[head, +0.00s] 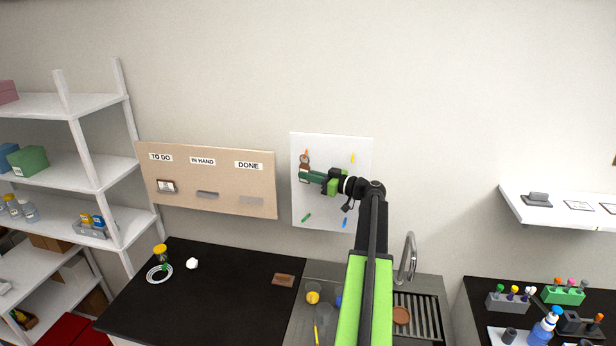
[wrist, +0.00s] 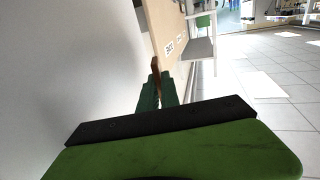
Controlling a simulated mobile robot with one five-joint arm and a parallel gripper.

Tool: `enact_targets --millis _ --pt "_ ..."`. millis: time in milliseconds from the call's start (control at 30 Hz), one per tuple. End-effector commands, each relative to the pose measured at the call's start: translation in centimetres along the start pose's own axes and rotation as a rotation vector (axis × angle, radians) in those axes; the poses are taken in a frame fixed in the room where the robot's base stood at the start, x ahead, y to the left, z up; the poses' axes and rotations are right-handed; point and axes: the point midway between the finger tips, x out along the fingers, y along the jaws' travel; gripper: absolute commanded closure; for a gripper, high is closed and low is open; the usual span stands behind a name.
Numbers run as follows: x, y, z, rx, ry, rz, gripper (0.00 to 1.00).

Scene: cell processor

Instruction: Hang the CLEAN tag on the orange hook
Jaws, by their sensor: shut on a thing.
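The orange hook (head: 306,152) is at the upper left of the white board (head: 330,146) on the wall. A brown tag (head: 305,161) with a ring-like top is at the hook, in front of the board; I cannot tell whether its hole is around the hook or only near it. My gripper (head: 303,174) is shut on the tag's lower part. In the wrist view the tag (wrist: 156,66) shows edge-on between the green fingertips (wrist: 157,80). The tag's lettering is not readable.
A yellow hook (head: 353,158), a green hook (head: 306,217) and a blue hook (head: 345,222) are on the same board. A brown panel (head: 228,165) labelled TO DO, IN HAND and DONE hangs to its left. A sink with a tap (head: 408,258) stands below.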

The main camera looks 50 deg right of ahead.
Motion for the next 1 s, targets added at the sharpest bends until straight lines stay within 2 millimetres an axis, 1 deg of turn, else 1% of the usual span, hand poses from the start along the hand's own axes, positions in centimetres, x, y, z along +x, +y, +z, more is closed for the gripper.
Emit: enact_targets --millis 133,367,400,567,600,800,967,1000 --pt "-0.03 0.02 0.42 0.0 0.0 0.0 1.0" --pt "-0.06 0.03 0.41 0.0 0.0 0.001 1.0" --pt "-0.07 0.04 0.41 0.0 -0.001 0.001 0.91" --pt "-0.09 0.05 0.4 0.0 0.0 0.001 0.7" --pt "-0.11 0.07 0.4 0.0 0.0 0.001 0.68" --pt "-0.16 0.09 0.4 0.0 0.0 0.002 0.68" --pt "-0.15 0.11 0.39 0.0 0.0 0.003 0.47" --pt "-0.15 0.12 0.38 0.0 0.0 0.003 0.47"
